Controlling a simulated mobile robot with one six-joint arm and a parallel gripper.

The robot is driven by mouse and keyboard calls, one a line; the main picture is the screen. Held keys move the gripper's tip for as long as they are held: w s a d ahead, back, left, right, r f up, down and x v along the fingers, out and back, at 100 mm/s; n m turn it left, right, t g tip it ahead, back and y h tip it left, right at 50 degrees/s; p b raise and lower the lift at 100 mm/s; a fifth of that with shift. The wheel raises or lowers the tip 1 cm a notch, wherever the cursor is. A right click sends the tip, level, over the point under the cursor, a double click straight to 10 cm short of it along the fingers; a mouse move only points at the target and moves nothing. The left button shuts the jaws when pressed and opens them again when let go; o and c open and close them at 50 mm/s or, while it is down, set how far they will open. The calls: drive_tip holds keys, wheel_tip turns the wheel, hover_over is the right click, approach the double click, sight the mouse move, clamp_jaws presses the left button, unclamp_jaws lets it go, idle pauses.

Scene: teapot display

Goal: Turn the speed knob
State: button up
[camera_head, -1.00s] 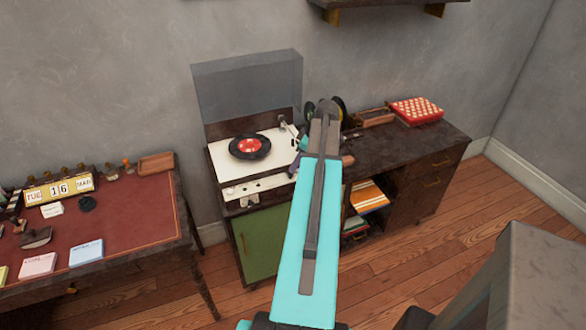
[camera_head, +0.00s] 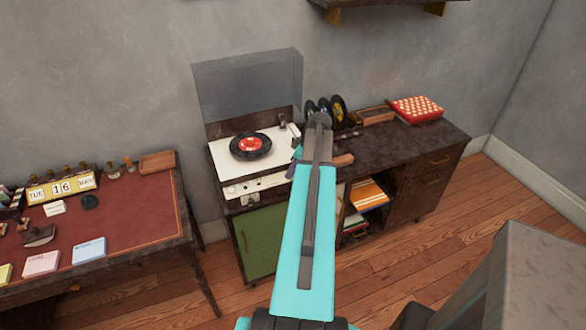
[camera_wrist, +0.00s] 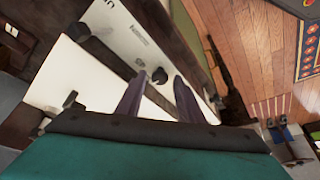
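The record player has a white top (camera_head: 222,153), a black record (camera_head: 250,146) with a red label and a raised clear lid (camera_head: 248,85). Its white front panel carries small controls (camera_head: 250,199) in the head view, too small there to identify. In the wrist view, a small dark knob (camera_wrist: 159,75) stands on the white panel, between the tips of my gripper (camera_wrist: 159,78). The two purple-grey fingers are apart. I cannot tell whether either touches the knob, or whether it is the speed knob. My arm hides most of my gripper in the head view.
The player stands on a dark cabinet (camera_head: 430,143) with a green door (camera_head: 263,243). Upright records (camera_head: 338,110), a wooden tray (camera_head: 375,117) and a red patterned box (camera_head: 416,109) are on its right. A desk (camera_head: 140,211) with a calendar (camera_head: 61,188) stands at left.

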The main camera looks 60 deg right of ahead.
clamp_jaws()
drive_tip(key=shift+a+f+m+b, duration=0.1)
drive_tip(key=shift+m+b, duration=0.3)
drive_tip(key=shift+m, duration=0.1)
drive_tip(key=shift+a+m+h+b, duration=0.15)
drive_tip(key=shift+m+h+b, duration=0.55)
drive_tip(key=shift+m, duration=0.4)
drive_tip(key=shift+a+m+h+b, duration=0.1)
drive_tip(key=shift+m+h+b, duration=0.35)
drive_tip(key=shift+m, duration=0.75)
drive_tip(key=m+h, duration=0.1)
drive_tip(key=m, duration=0.2)
drive_tip(key=m+g+h+b, duration=0.1)
drive_tip(key=m, duration=0.2)
drive_tip(key=shift+w+a+g, duration=0.1)
drive_tip(key=shift+w+g, duration=0.05)
drive_tip(key=shift+g, duration=0.15)
drive_tip(key=shift+m, duration=0.3)
drive_tip(key=shift+o, duration=1.3)
unclamp_jaws()
